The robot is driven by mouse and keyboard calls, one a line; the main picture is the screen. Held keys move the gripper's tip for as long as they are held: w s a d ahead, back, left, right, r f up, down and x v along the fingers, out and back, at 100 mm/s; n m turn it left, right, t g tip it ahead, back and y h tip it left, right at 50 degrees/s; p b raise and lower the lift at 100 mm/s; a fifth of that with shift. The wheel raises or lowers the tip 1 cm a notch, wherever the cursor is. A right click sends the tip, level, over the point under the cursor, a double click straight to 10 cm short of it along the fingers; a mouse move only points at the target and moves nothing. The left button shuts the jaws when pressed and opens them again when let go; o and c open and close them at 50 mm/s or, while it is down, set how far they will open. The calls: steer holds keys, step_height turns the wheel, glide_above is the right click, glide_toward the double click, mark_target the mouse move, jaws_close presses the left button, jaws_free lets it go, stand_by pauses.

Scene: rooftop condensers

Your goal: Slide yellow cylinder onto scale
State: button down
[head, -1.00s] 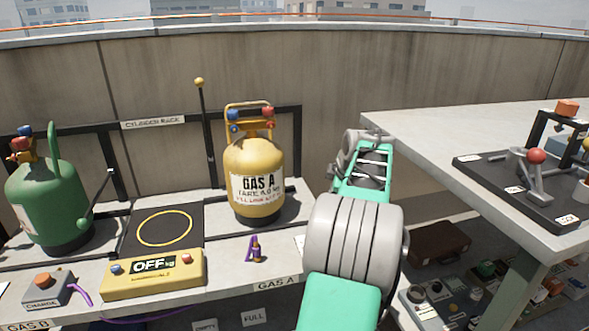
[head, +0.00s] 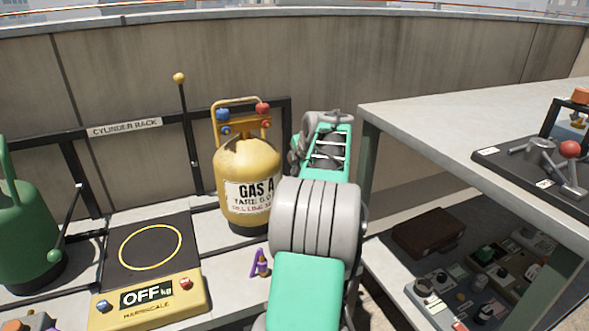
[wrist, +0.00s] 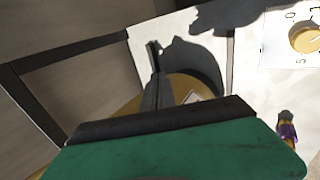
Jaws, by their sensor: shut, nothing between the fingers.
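The yellow cylinder (head: 248,165), labelled GAS A, stands upright on the bench to the right of the scale. It has a handle frame with red and blue valves. The scale (head: 112,270) has a dark plate with a yellow ring and a yellow front panel reading OFF; its plate is empty. In the head view my arm is just right of the cylinder and hides my gripper. In the wrist view my gripper (wrist: 158,88) is shut and empty, with part of the yellow cylinder (wrist: 128,108) behind it. I cannot tell whether they touch.
A green cylinder (head: 22,235) stands left of the scale. A black rack frame with a yellow-knobbed lever (head: 185,115) runs behind. A small purple-handled item (head: 260,264) lies in front of the yellow cylinder. A raised table (head: 450,115) is at right.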

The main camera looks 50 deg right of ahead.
steer(key=x, duration=0.3)
steer(key=a+b+x, duration=0.1)
steer(key=x, duration=0.3)
steer(key=b+x, duration=0.1)
steer(key=x, duration=0.3)
steer(key=shift+w+a+f, duration=0.1)
steer(key=shift+w+a, duration=0.15)
steer(key=shift+a, duration=0.05)
steer(key=shift+w+a, duration=0.35)
steer(key=shift+a, duration=0.15)
steer(key=shift+d, duration=0.1)
steer(key=shift+b, duration=0.35)
